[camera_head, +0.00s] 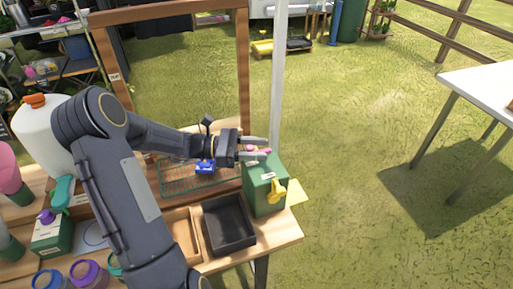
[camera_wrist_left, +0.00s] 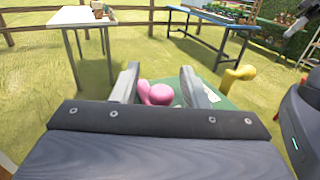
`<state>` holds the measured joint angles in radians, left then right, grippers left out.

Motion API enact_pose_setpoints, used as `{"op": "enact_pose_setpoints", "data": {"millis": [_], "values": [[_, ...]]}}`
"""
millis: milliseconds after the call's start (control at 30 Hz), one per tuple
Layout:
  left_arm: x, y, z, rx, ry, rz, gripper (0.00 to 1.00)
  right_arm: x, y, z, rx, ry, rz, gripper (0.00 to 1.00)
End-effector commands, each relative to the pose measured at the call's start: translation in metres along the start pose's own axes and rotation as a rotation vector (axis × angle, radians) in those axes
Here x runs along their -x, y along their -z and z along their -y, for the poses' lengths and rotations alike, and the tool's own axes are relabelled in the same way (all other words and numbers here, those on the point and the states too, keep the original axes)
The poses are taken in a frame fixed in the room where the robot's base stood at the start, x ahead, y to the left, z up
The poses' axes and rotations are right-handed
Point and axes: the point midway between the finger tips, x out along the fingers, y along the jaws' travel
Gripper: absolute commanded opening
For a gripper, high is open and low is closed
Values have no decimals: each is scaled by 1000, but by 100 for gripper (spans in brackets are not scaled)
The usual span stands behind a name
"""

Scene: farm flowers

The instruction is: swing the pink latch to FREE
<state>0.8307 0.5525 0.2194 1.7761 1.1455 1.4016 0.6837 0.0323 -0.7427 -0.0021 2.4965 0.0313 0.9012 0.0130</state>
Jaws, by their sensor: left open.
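The pink latch (camera_wrist_left: 158,93) sits on top of a green box and shows between the two fingers of my left gripper (camera_wrist_left: 160,82) in the left wrist view. In the head view a bit of the pink latch (camera_head: 258,150) shows between the fingers of my left gripper (camera_head: 254,149), which is open over the box's top. I cannot tell whether either finger touches it. The green box (camera_head: 257,187) stands at the right end of the wooden bench and has a yellow lever (camera_head: 276,191) on its front. The FREE marking is not readable. My right gripper is out of view.
A black tray (camera_head: 231,240) lies left of the box. A blue object (camera_head: 205,167) and a wire rack (camera_head: 172,178) are behind it. A wooden frame (camera_head: 244,70) and a white post (camera_head: 279,70) rise behind the bench. Jars and bottles crowd the left side.

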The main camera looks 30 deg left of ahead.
Motion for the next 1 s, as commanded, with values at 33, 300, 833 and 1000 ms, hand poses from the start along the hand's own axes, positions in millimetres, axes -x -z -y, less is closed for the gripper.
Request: {"op": "enact_pose_setpoints", "data": {"millis": [33, 300, 833, 1000], "values": [[1, 0, 0, 0, -1, 0, 40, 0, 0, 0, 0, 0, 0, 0], [38, 2, -1, -1, -4, -2, 40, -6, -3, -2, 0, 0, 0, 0], [78, 0, 0, 0, 0, 0, 40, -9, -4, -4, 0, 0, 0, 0], [78, 0, 0, 0, 0, 0, 40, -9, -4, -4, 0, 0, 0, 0]]}}
